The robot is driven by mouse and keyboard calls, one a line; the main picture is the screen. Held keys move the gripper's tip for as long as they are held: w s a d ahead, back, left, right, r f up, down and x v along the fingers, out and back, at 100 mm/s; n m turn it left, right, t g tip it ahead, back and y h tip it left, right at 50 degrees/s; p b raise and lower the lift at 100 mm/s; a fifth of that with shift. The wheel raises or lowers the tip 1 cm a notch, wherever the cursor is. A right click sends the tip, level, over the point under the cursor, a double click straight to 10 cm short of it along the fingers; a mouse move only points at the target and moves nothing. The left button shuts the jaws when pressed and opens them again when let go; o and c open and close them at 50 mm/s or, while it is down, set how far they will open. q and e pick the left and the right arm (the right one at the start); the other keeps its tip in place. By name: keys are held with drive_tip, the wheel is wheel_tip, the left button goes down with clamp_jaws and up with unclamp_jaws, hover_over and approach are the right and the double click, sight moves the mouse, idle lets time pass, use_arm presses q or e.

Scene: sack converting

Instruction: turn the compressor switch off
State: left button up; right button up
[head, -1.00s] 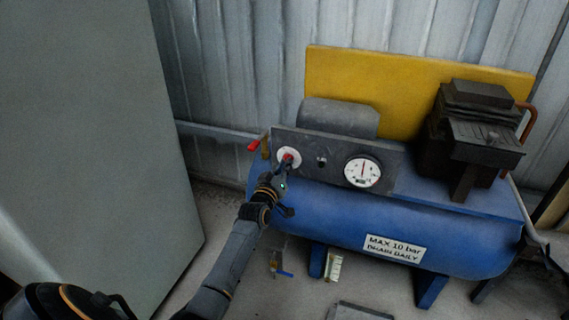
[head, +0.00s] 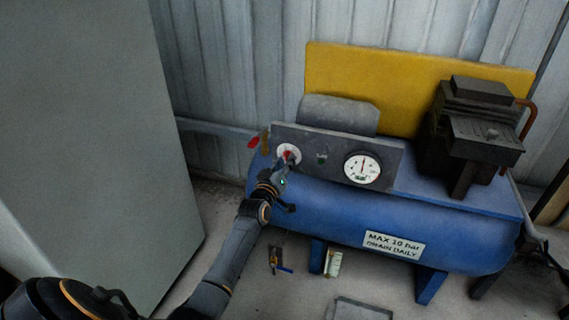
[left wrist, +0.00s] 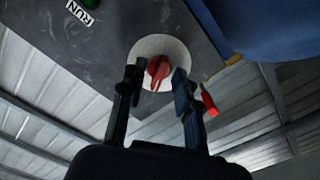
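The compressor switch is a red knob (head: 287,154) on a round white plate (head: 296,150), at the left end of the dark panel. My left gripper (left wrist: 157,80) is right at it. In the left wrist view the red knob (left wrist: 159,67) shows between my two fingertips. The fingers stand apart, with white plate visible on both sides of the knob, and I see no clear contact. The knob looks tilted in that view. In the head view my fingers partly cover it. My right gripper is not in view.
A small green lamp (head: 321,158) and a pressure gauge (head: 362,168) sit right of the switch. A red valve handle (head: 253,142) is close on the left. The blue tank (head: 330,212) lies below. A grey cabinet (head: 90,130) stands at left.

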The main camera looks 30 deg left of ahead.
use_arm(q)
drive_tip(key=shift+s, duration=0.1)
drive_tip(key=v, duration=1.1)
drive_tip(key=shift+s+d, duration=0.2)
drive_tip(key=shift+s, duration=0.2)
